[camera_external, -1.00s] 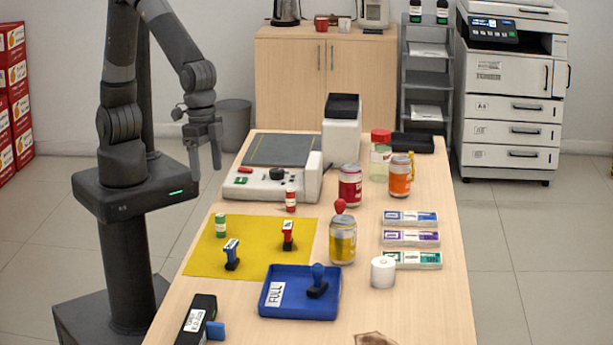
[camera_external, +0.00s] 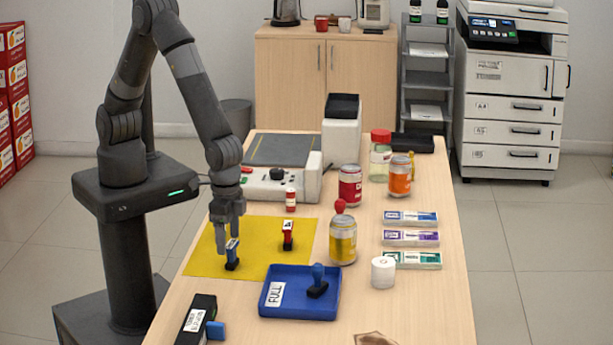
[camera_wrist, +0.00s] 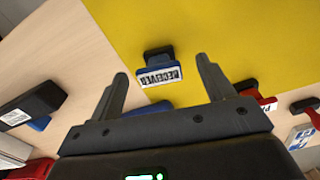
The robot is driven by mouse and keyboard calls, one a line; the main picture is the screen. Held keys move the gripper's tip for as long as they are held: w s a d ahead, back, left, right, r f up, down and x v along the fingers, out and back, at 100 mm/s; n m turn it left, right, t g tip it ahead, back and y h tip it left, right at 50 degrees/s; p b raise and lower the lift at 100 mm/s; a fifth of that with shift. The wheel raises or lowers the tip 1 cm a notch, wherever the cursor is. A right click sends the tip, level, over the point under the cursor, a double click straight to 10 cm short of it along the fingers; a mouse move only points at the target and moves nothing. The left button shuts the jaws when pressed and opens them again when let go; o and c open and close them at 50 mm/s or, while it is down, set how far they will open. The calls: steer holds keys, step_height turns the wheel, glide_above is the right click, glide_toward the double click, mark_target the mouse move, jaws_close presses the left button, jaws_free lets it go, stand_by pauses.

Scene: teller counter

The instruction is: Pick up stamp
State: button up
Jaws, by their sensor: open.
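My gripper (camera_external: 230,247) is open and points down at this stamp. In the wrist view, the stamp shows between my two fingers (camera_wrist: 161,72), with a gap on each side; no grip is visible. A red stamp (camera_external: 288,235) stands on the mat to the right.
A black box-like item (camera_external: 196,322) lies at the near left.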

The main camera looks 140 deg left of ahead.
mark_target(230, 244)
steer(key=f, duration=0.5)
steer(key=shift+w, duration=0.3)
steer(key=c, duration=1.1)
steer(key=shift+o, duration=0.2)
steer(key=shift+r, duration=0.1)
